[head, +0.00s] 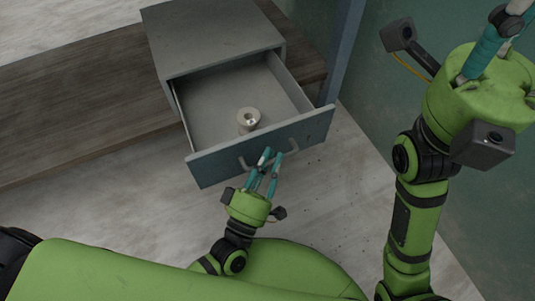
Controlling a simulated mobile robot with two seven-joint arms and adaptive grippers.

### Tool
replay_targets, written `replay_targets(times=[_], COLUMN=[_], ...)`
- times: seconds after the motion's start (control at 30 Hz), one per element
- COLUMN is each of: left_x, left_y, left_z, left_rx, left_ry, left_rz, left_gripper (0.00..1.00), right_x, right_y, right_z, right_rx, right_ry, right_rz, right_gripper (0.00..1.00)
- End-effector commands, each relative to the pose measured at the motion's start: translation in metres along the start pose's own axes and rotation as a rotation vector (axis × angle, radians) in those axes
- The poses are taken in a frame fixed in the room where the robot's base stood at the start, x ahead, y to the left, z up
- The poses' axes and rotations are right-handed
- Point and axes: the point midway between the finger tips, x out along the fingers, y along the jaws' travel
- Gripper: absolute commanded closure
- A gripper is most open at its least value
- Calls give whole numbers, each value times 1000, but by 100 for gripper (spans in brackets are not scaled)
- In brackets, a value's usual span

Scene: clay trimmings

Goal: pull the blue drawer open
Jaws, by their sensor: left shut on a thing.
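The blue drawer (211,170) in the grey-blue cabinet (208,38) is pulled well out, and its inside shows. Its front carries a pale bar handle (293,145), partly hidden by my fingers. My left gripper (269,159) is at the middle of the drawer front, its teal fingers shut on the handle. My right gripper (497,35) is raised at the top right, away from the drawer. Its fingertips are cut off or hidden, so its opening cannot be told.
A pale spool-like piece (248,119) stands inside the drawer. The cabinet stands on a dark wooden platform (75,105). A blue-grey post (342,50) and a green wall (385,110) are to the right. The pale floor (335,165) right of the drawer is clear apart from small dark specks.

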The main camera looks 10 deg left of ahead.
Motion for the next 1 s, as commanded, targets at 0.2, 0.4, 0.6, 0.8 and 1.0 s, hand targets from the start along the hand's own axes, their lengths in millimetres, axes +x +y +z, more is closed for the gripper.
replay_targets(times=[0.2, 0.4, 0.6, 0.8, 1.0], left_x=[0, 0, 1, 12, 29], left_y=[-1, -1, 2, 26, 60], left_z=[0, 0, -2, -13, -31], left_rx=[3, 1, 0, -1, 4], left_ry=[1, 1, 1, 7, 18], left_rz=[-1, -1, -1, 5, 12], left_gripper=[70, 70, 70, 70, 61], right_x=[0, 0, 0, 0, 1], right_y=[0, 0, 0, 0, 0], right_z=[0, 0, 0, 0, 0], right_rx=[0, 0, -1, 0, 0], right_ry=[0, -1, 1, 1, 1], right_rz=[0, 0, -1, -1, 0], right_gripper=[60, 60, 60, 60, 60])
